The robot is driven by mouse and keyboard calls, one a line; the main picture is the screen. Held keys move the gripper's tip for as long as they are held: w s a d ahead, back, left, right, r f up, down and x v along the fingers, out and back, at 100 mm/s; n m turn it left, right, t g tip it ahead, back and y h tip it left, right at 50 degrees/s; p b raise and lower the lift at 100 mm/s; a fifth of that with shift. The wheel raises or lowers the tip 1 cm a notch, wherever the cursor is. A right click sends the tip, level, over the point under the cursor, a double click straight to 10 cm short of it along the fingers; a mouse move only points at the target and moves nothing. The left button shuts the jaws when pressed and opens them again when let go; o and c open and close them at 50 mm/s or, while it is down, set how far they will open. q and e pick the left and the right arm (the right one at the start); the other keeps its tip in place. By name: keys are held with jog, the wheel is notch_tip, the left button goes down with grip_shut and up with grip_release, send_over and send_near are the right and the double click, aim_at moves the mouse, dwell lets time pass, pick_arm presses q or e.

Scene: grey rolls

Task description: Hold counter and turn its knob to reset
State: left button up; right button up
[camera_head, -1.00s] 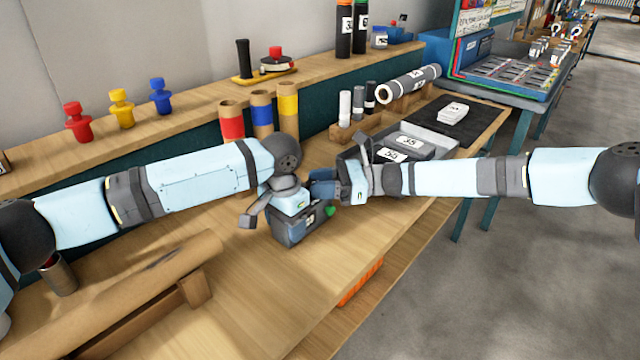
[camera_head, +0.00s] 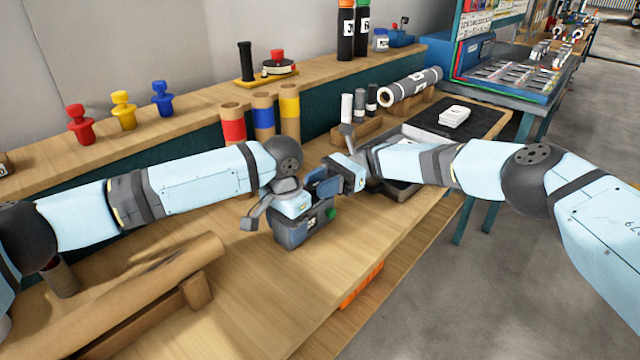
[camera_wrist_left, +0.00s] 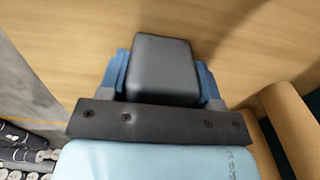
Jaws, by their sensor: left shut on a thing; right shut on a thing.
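The counter (camera_head: 292,238) is a dark grey box with a green part on its right side, standing on the wooden bench. My left gripper (camera_head: 300,216) is shut on it from above. In the left wrist view the counter (camera_wrist_left: 160,70) sits between the two blue fingers (camera_wrist_left: 162,88). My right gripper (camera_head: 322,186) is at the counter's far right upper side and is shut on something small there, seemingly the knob. The knob itself is hidden by the fingers.
Red, blue and yellow banded rolls (camera_head: 263,117) stand behind my left wrist. A brown roll (camera_head: 150,280) on a wooden rest lies at front left. The bench in front of the counter is clear.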

pick_arm(q)
jog(key=shift+d, duration=0.1)
pick_arm(e)
jog(key=o, duration=0.6)
jog(key=shift+o, duration=0.2)
jog(key=shift+r, duration=0.1)
notch_tip(320, 180, up, 10)
dwell(0.3)
pick_arm(q)
jog(key=o, duration=1.2)
jog(key=shift+r, duration=0.1)
